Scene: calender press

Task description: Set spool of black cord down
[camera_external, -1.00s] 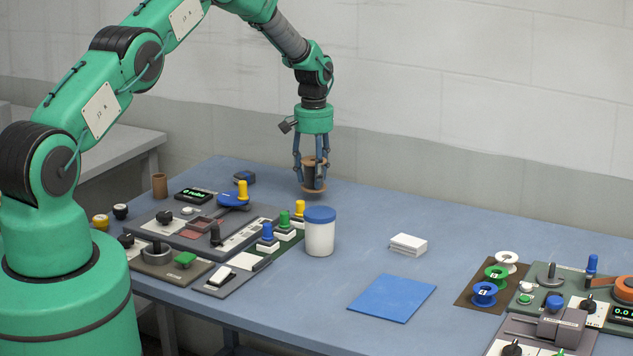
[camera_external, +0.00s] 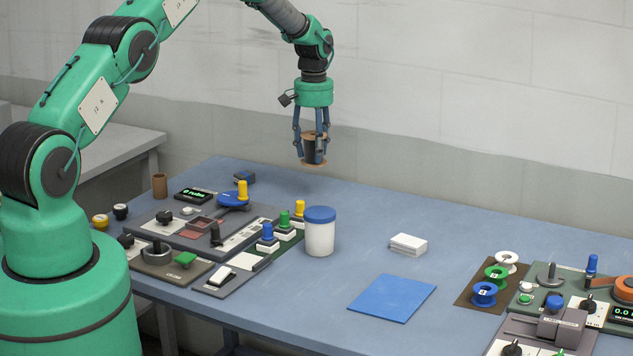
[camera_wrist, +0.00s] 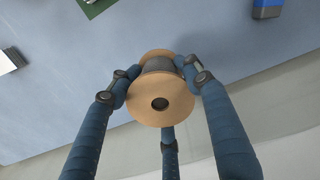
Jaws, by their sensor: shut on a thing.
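The spool of black cord (camera_external: 311,150) has tan-brown round flanges and a dark winding. My gripper (camera_external: 312,140) is shut on it and holds it upright, clear above the far part of the blue table. In the wrist view the spool (camera_wrist: 160,100) sits between the blue fingers of my gripper (camera_wrist: 158,82), with one flange and its centre hole facing the camera. The fingers hide part of the winding. A blue mat (camera_external: 392,298) lies bare on the table at the front middle.
A white jar with a blue lid (camera_external: 320,232) stands below and in front of the spool. A white stack (camera_external: 408,244) lies right of it. A control panel (camera_external: 190,238) fills the left. Coloured spools stand on a brown mat (camera_external: 466,298) at right. The table's far middle is clear.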

